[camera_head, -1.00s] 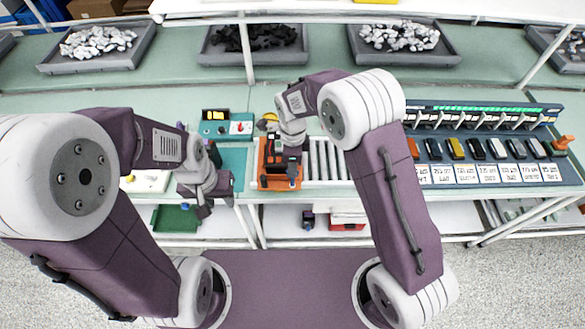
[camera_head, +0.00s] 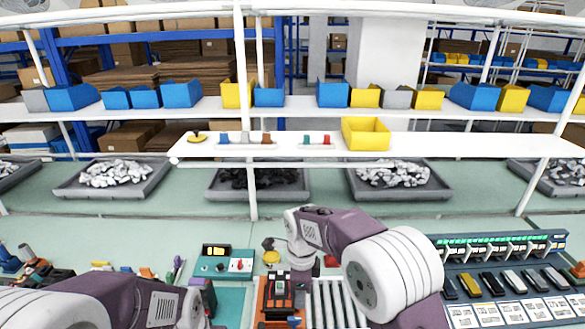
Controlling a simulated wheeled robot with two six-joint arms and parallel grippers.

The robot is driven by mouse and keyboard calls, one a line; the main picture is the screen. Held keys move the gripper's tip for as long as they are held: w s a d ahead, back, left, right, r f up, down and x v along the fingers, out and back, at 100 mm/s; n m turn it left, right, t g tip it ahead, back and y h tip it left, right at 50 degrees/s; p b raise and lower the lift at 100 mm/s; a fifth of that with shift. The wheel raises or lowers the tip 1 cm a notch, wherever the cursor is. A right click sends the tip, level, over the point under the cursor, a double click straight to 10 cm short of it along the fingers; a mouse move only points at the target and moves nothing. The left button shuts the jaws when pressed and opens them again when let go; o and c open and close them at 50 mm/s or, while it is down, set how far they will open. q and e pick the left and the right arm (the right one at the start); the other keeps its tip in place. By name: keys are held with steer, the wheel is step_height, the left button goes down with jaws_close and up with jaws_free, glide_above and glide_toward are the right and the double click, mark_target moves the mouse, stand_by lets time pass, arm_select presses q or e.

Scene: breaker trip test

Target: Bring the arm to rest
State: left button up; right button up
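My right arm comes in from the right, and its white wrist ends at my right gripper (camera_head: 300,283), low beside an orange fixture (camera_head: 265,300). A black and orange block (camera_head: 278,290) stands in the fixture, close to this gripper. The fingers are hidden, so I cannot tell whether they are open or shut, or touch the block. My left arm crosses the bottom left corner. Its gripper (camera_head: 206,298) shows only in part at the bottom edge, over the bench left of the fixture; its fingers are cut off.
A teal tester (camera_head: 222,264) with a display and red knob stands left of the fixture. A roller track (camera_head: 335,303) lies to its right. A breaker rack (camera_head: 500,265) fills the right side. Grey trays (camera_head: 113,192) and a white shelf with a yellow bin (camera_head: 366,133) stand behind.

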steer(key=s+d+b, duration=0.2)
steer(key=s+d, duration=0.3)
steer(key=d, duration=0.7)
steer(key=s+d+f+n, duration=0.2)
steer(key=s+n, duration=0.3)
steer(key=n, duration=0.4)
steer(key=s+d+f+n+b, duration=0.1)
steer(key=s+d+f+n, duration=0.1)
steer(key=s+n, duration=0.3)
steer(key=f+n, duration=0.1)
steer(key=n, duration=0.3)
steer(key=shift+s+f+t, duration=0.4)
